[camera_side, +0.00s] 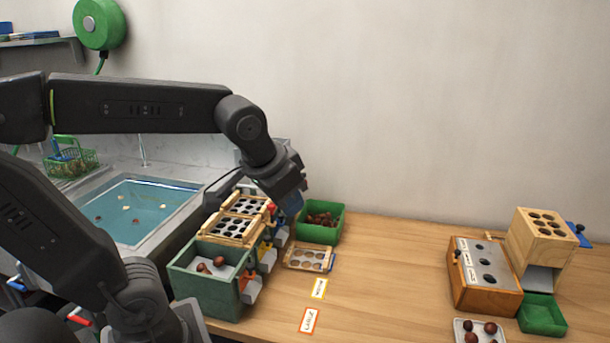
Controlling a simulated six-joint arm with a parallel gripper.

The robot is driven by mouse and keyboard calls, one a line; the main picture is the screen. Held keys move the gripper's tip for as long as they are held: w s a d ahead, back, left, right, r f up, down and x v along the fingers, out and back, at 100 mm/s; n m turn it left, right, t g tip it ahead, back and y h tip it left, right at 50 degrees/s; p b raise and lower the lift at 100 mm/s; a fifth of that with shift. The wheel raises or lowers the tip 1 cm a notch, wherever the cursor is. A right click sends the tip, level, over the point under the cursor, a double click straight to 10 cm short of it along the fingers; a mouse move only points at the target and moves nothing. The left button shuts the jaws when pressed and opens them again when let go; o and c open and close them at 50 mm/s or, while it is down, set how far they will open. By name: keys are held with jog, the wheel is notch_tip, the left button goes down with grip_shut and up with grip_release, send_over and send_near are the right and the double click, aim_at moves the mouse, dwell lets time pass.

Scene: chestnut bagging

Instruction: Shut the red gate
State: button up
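A sorting unit with wooden frames and round-holed plates (240,207) stands at the left of the bench, above a row of small grey chutes with coloured parts. A small red part (271,208) shows at its far end; I cannot tell if it belongs to the red gate or how far that gate is open. An orange-red part (250,287) shows on the nearest chute, by the green bin. My gripper (291,203) points down at the unit's far end, right beside the small red part. Its fingertips are too small and partly hidden, so its opening and any contact are unclear.
A green bin (204,289) with a few chestnuts stands in front. A green box (337,226) of chestnuts stands just right of my gripper. A small holed tray (308,266) and two label cards lie nearby. The bench middle is clear. A water-filled sink (165,197) lies left.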

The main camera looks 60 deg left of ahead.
jog(key=w+a+y, duration=0.1)
jog(key=w+a, duration=0.2)
jog(key=w, duration=0.1)
jog(key=w+a+n+g, duration=0.1)
jog(key=w+a, duration=0.3)
jog(key=w, duration=0.1)
jog(key=w+a+n+y, duration=0.1)
jog(key=w+a, duration=0.3)
jog(key=shift+w+r+y, duration=0.15)
jog(key=shift+w+y, duration=0.15)
grip_shut()
jog(key=w+a+f+n+g+y, duration=0.2)
jog(key=w+a+f, duration=0.3)
jog(key=w+a, duration=0.5)
jog(key=a+f, duration=0.9)
jog(key=a, duration=0.2)
jog(key=shift+s, duration=0.3)
jog(key=shift+a+f, duration=0.1)
jog(key=s+a, duration=0.4)
jog(key=shift+s, duration=0.1)
